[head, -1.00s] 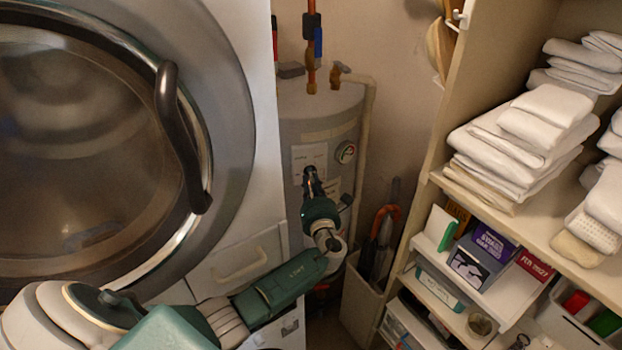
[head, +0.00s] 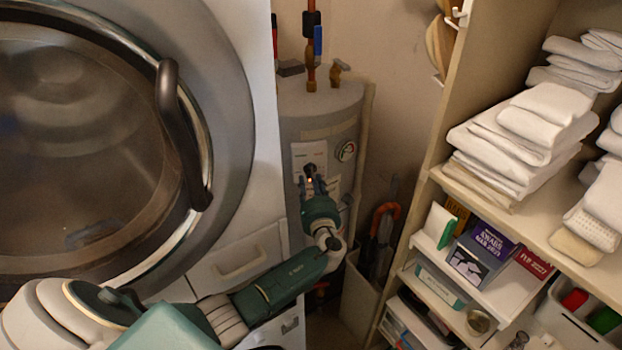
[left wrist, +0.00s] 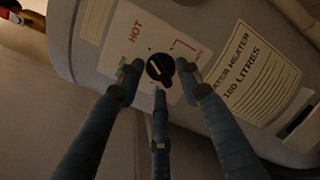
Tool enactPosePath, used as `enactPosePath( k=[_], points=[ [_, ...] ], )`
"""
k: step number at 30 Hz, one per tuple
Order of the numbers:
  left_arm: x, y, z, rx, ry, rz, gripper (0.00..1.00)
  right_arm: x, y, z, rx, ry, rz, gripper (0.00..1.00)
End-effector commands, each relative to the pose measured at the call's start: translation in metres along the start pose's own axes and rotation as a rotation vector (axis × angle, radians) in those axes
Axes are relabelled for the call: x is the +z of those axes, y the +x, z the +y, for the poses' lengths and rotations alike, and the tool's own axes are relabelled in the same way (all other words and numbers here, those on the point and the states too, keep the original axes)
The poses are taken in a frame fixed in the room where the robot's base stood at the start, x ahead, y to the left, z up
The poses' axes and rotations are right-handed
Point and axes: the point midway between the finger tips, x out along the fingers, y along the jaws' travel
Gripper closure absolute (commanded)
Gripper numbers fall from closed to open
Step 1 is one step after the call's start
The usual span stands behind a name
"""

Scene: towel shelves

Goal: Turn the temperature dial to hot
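The temperature dial (left wrist: 160,70) is a round black knob on a pale panel (left wrist: 125,25) of the grey water heater (head: 322,118). HOT is printed on the panel, up and left of the dial in the left wrist view. A pale line on the knob points toward its upper left there. My left gripper (left wrist: 159,78) is open, its three dark fingers spread with tips around the dial's sides and below it. Gaps show between the tips and the knob. In the head view the left gripper (head: 313,183) is just below the small dark dial (head: 309,169). My right gripper is out of view.
A big washer or dryer (head: 232,100) stands close on the left. Pipes rise from the heater top, and a round gauge (head: 346,151) sits right of the panel. A bin (head: 362,300) stands below right. Shelves (head: 437,178) with towels (head: 520,140) and boxes fill the right.

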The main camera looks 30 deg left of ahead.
Motion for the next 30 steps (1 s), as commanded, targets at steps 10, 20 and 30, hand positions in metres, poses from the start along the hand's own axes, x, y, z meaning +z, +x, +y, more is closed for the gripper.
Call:
enactPosePath(
  k=[10,20,30],
  points=[
    [0.001,-0.027,0.000,-0.001,-0.003,-0.001,0.65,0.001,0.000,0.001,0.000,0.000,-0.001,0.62],
    [0.000,-0.095,0.000,-0.002,-0.002,0.001,0.65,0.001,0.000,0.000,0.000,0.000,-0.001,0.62],
    [0.000,-0.121,0.000,0.000,0.001,0.000,0.65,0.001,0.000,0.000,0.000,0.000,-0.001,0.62]
  ],
)
